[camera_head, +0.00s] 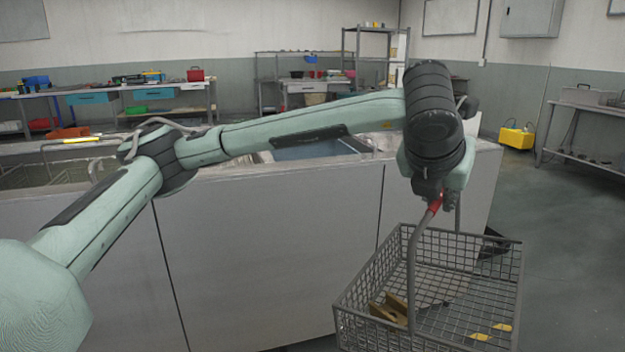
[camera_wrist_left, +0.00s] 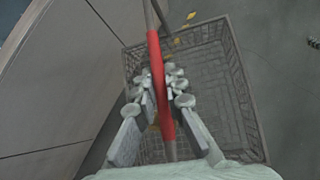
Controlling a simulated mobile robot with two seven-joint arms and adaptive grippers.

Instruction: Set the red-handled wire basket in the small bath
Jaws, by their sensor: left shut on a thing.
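The wire basket (camera_head: 375,290) hangs at the lower right of the head view, in front of the grey tank housing. Its handle has a red grip (camera_head: 432,208). My left gripper (camera_head: 448,200) is shut on this red grip at the top of the handle. In the left wrist view the red grip (camera_wrist_left: 161,85) runs between the fingers of my left gripper (camera_wrist_left: 163,95), with the basket (camera_wrist_left: 232,85) below. Brown and yellow pieces (camera_head: 390,306) lie in the basket. My left forearm hides part of the tank top. My right gripper is not in view.
The tank housing (camera_head: 270,250) stands close in front, its right end near the basket. A blue surface (camera_head: 305,150) shows in its top behind my arm, and a yellow-handled wire basket (camera_head: 75,145) at the left. Open floor (camera_head: 565,240) lies to the right.

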